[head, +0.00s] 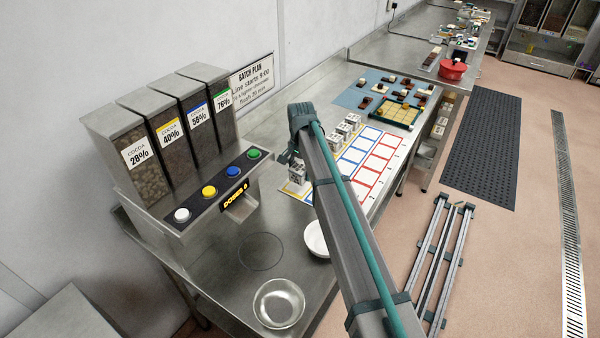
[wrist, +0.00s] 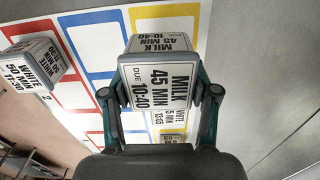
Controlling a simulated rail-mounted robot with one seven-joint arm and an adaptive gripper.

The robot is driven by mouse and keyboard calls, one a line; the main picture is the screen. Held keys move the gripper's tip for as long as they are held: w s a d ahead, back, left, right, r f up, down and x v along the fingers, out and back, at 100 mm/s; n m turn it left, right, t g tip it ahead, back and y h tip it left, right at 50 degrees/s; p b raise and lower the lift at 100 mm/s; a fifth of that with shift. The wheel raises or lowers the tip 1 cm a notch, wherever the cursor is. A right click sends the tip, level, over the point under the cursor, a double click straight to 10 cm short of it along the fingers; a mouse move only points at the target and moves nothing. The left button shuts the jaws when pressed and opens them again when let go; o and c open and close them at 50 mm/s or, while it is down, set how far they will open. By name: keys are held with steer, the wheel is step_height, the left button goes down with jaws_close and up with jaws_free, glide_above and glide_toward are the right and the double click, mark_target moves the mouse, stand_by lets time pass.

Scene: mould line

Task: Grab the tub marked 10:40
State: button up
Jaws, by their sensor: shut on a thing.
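The tub marked MILK 45 MIN DUE 10:40 (wrist: 160,86) is a white, labelled block between the fingers of my gripper (wrist: 158,95) in the wrist view. Both fingers press on its sides. In the head view a white tub (head: 297,175) shows beside the end of my arm, partly hidden, and looks like the held one. Whether it touches the surface below is unclear. A tub marked WHITE 50 MIN 11:20 (wrist: 35,66) stands apart to the left. Another label ending 13:05 (wrist: 171,118) shows partly behind the held tub.
A cocoa dispenser (head: 200,190) stands left. A glass bowl (head: 279,303) and a white bowl (head: 316,239), partly hidden by my arm, are on the bench. A tray (head: 400,112) lies further back.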

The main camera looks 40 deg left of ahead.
steer(key=s+d+r+p, duration=0.2)
steer(key=s+d+r, duration=0.2)
steer(key=r, duration=0.3)
steer(key=s+d+r+p, duration=0.3)
steer(key=d+r, duration=0.3)
steer(key=r, duration=0.2)
steer(key=shift+s+d+r+p, duration=0.15)
steer(key=shift+s+r+p, duration=0.15)
steer(key=shift+s, duration=0.2)
